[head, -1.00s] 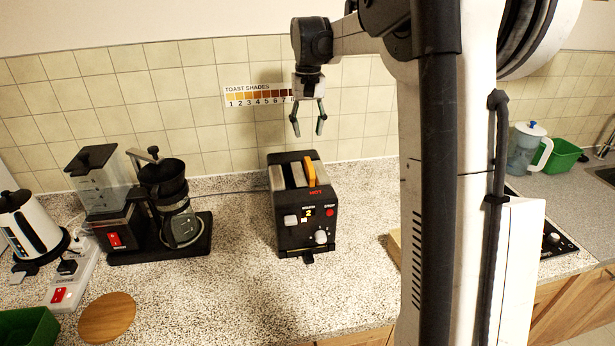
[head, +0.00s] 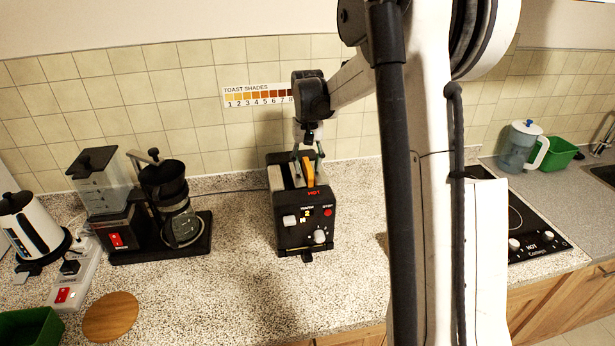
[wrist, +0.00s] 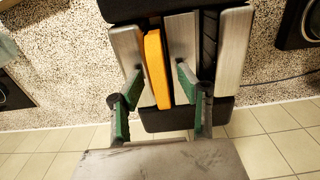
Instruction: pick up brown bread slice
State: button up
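The bread slice (head: 308,172) looks orange-yellow and stands upright in a slot of the black toaster (head: 305,235), sticking out of the top. It also shows in the wrist view (wrist: 156,68), between metal slot plates. My gripper (head: 307,158) is right above the toaster's top. In the wrist view its green-padded fingers (wrist: 159,88) are apart, one to each side of the slice, with a gap visible on the right side. The fingertips' exact depth against the slice is hard to tell. The toaster's display reads 2 and a red HOT label shows.
A coffee maker (head: 170,205) stands left of the toaster, with a kettle (head: 30,225) farther left. A round wooden board (head: 110,317) lies at the front left. The counter in front of the toaster is clear.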

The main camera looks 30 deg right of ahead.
jog(key=shift+f, duration=0.1)
jog(key=shift+c, duration=0.2)
grip_shut()
